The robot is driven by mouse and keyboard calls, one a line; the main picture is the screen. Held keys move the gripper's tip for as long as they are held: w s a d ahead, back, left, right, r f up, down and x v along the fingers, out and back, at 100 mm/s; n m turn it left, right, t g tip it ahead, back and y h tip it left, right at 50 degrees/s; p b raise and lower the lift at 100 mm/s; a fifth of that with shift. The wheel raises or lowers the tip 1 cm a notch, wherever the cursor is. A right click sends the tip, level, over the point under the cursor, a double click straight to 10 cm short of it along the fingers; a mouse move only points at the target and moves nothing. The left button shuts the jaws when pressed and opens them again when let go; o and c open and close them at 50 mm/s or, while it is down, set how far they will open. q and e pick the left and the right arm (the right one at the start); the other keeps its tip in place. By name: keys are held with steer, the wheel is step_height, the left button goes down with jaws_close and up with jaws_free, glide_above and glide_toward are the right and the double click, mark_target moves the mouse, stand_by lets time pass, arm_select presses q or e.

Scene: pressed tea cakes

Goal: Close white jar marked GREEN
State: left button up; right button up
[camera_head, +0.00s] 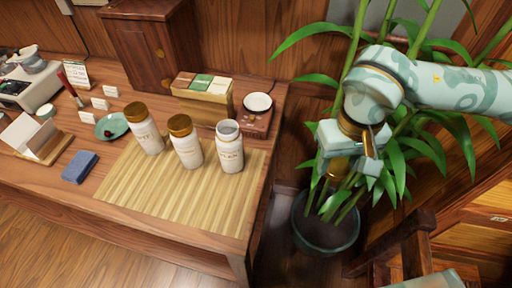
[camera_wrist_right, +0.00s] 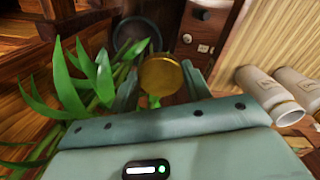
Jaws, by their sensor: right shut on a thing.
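Three white jars stand in a row on the bamboo mat (camera_head: 172,203). The right jar (camera_head: 229,150) is open, its rim bare; its dark lettering is too small to read surely. The middle jar (camera_head: 187,146) and left jar (camera_head: 146,132) wear gold-brown lids. My right gripper (camera_head: 344,168) is shut on a gold lid (camera_head: 337,170), off the table's right side, in front of the plant and apart from the open jar. In the right wrist view the lid (camera_wrist_right: 161,74) sits between the fingers, and the open jar (camera_wrist_right: 285,112) lies at the right. My left gripper is out of view.
A potted plant (camera_head: 326,228) stands on the floor beside the table. Behind the jars are a box of packets (camera_head: 203,101) and a small stand with a white dish (camera_head: 257,102). A blue cloth block (camera_head: 80,167) and green plate (camera_head: 111,126) lie left. The mat's front is clear.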

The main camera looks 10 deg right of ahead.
steer(key=shift+d, duration=0.25)
steer(key=shift+a, duration=0.1)
